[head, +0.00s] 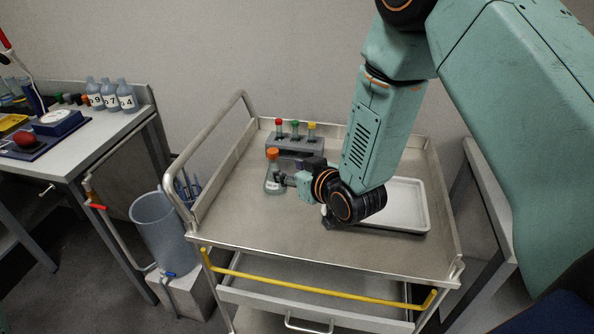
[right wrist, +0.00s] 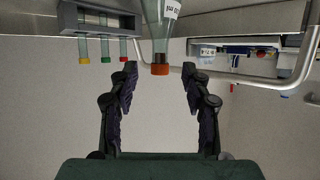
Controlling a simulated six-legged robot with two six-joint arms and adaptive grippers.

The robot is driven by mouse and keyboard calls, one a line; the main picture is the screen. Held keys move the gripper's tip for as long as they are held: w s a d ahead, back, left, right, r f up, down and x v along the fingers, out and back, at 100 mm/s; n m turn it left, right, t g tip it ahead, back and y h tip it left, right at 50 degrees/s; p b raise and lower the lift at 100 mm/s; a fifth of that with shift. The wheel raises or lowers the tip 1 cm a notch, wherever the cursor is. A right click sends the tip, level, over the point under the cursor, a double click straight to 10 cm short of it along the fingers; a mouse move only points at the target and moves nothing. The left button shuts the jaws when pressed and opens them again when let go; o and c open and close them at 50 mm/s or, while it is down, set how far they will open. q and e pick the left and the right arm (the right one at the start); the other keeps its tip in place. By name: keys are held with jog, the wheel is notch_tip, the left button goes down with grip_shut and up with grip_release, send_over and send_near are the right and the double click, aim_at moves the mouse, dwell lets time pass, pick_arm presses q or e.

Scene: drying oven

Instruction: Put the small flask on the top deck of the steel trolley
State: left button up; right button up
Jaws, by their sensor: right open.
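The small flask (head: 273,185), clear with an orange cap, stands upright on the top deck of the steel trolley (head: 238,222), left of my right gripper. The right wrist view is upside down; there the flask (right wrist: 158,28) hangs cap-down between my open fingers. My right gripper (head: 285,178) is open, its fingertips beside the flask. In the right wrist view a gap shows between each finger of the gripper (right wrist: 160,72) and the orange cap. My left gripper is not in view.
A grey rack (head: 296,144) with red, green and yellow capped tubes stands just behind the flask. A white tray (head: 408,200) lies on the deck's right side, partly behind my arm. A raised handle rail (head: 207,150) borders the left. The deck's front left is clear.

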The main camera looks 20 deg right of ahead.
jog(key=shift+v, duration=1.3)
